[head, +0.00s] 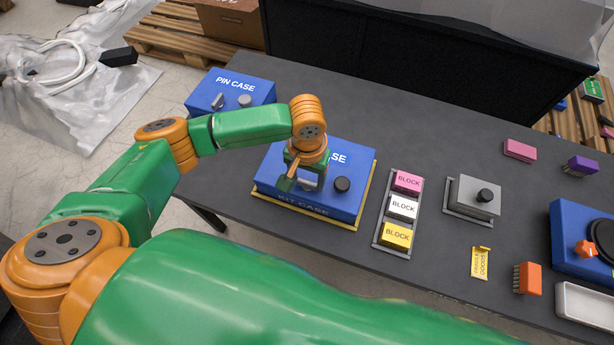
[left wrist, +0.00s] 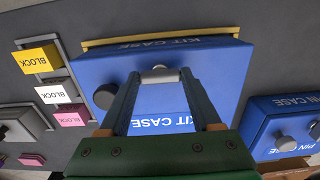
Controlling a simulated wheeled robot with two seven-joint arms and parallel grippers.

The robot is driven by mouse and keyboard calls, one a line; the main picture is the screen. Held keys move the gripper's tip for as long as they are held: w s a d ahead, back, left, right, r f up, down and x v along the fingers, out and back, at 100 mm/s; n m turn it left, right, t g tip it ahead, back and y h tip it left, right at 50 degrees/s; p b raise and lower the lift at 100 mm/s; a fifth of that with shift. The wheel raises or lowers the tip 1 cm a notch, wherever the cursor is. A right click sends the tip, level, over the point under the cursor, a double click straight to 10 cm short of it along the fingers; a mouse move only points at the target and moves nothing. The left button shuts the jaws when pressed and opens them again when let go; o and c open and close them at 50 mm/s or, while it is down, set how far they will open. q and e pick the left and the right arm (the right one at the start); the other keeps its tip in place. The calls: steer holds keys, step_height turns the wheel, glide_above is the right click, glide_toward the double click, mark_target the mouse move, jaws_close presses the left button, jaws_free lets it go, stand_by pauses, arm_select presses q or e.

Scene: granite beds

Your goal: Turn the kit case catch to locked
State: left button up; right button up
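The kit case (head: 325,207) is a blue box on a tan base on the table, with a black knob (head: 342,184) on its top. It also fills the middle of the left wrist view (left wrist: 215,70). My left gripper (head: 300,183) reaches down onto the case top from above. In the left wrist view the grey kit case catch (left wrist: 160,75) sits between my left fingertips (left wrist: 160,82), and they appear closed on its two sides. Fingers and wrist hide much of the catch in the head view, and its locked or unlocked marking cannot be read. My right gripper is out of view.
The blue pin case (head: 240,101) with a grey lever stands behind left. A rack (head: 378,235) of pink, white and yellow blocks lies right of the kit case. A grey box (head: 475,205) with a black knob is farther right. Bare table lies behind the case.

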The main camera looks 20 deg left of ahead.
arm_select(q)
steer(key=c, duration=0.5)
steer(key=shift+o, duration=0.2)
steer(key=shift+r+m+p, duration=0.2)
steer(key=shift+m+p, duration=0.3)
steer(key=shift+p, duration=0.4)
steer(key=m+p, duration=0.2)
steer(key=shift+r+p, duration=0.1)
steer(key=shift+p, duration=0.3)
steer(key=m+p, duration=0.2)
steer(key=m, duration=0.2)
steer(key=shift+p, duration=0.35)
steer(key=m+p, duration=0.1)
steer(key=m, duration=0.1)
steer(key=shift+m, duration=0.3)
steer(key=m, duration=0.1)
steer(key=m+p, duration=0.1)
steer(key=shift+f+m, duration=0.25)
steer(key=shift+m, duration=0.15)
steer(key=m+p, duration=0.1)
steer(key=m, duration=0.2)
steer(key=shift+w, duration=0.1)
steer(key=shift+f+m, duration=0.1)
steer(key=shift+m, duration=1.1)
